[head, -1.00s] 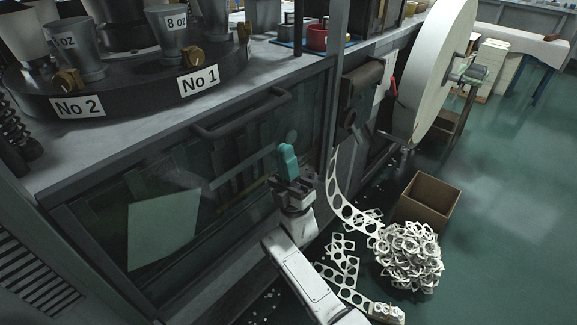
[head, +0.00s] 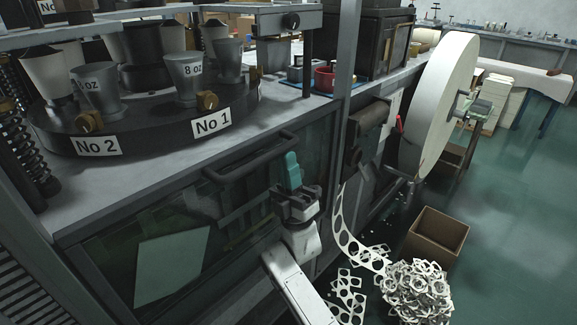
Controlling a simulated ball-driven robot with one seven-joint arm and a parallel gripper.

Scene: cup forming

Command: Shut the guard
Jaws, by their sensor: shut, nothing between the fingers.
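The guard (head: 118,245) is a dark see-through panel in a grey frame on the front of the machine, below the worktop. Its black bar handle (head: 250,157) runs along its top edge. A pale rectangle shows in or behind the panel at lower left. The panel looks roughly in line with the machine front; I cannot tell whether it is fully closed. My gripper (head: 292,160) has teal fingers, pointing up, shut and empty. It is in front of the panel's right part, just below the handle's right end in the picture. Whether it touches the panel is unclear.
The turntable (head: 150,135) with metal cups stands on the worktop. A grey post (head: 347,60) rises to the right of the guard. A large paper roll (head: 440,100), a cardboard box (head: 436,238) and a scrap pile (head: 416,290) are at right. Green floor is clear beyond.

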